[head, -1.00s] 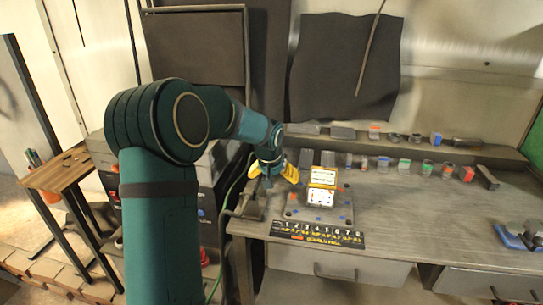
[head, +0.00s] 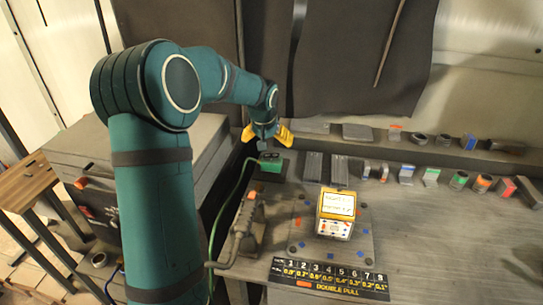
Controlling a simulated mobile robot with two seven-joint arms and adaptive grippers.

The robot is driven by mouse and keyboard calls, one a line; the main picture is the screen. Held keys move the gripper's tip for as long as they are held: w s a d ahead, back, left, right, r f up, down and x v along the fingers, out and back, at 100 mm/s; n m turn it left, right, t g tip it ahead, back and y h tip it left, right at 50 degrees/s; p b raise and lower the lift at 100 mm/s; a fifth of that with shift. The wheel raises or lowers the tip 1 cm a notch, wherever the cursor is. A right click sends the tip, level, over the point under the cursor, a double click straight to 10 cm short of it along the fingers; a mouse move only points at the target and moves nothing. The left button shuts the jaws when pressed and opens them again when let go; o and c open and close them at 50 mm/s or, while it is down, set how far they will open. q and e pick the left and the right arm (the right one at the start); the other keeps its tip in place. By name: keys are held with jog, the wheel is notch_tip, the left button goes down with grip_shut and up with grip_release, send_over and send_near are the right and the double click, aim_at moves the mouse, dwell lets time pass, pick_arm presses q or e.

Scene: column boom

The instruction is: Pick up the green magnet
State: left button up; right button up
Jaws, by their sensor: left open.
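My left gripper (head: 267,135) has yellow fingers spread apart and holds nothing. It is over the far left of the workbench, near a small dark-green box with a cable. Two small green-marked pieces stand in the row along the back of the bench, well to the right of the gripper. One is a pale block with a green face (head: 431,176). The other is a dark round piece with a green top (head: 458,180). I cannot tell which of these is the green magnet. My right gripper is out of view.
The workbench (head: 440,235) is clear at the front right. A yellow-and-white device (head: 336,213) stands on a plate near a black number strip (head: 330,279). The dark-green box (head: 270,163) and a grey clamp-like tool (head: 243,232) are at left. A shelf behind holds several small pieces.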

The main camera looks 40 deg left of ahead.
aim_at(271, 156)
pick_arm(q)
jog(key=b+x, duration=0.1)
jog(key=x, duration=0.8)
jog(key=shift+w+r+b, duration=0.1)
jog(key=shift+w+b, duration=0.05)
jog(key=shift+b, duration=0.15)
jog(key=x, duration=0.2)
jog(key=b+x, duration=0.1)
jog(key=x, duration=0.2)
jog(key=shift+w+a+r, duration=0.2)
jog(key=shift+w+a, duration=0.05)
jog(key=shift+w, duration=0.1)
jog(key=shift+r, duration=0.1)
jog(key=c, duration=1.2)
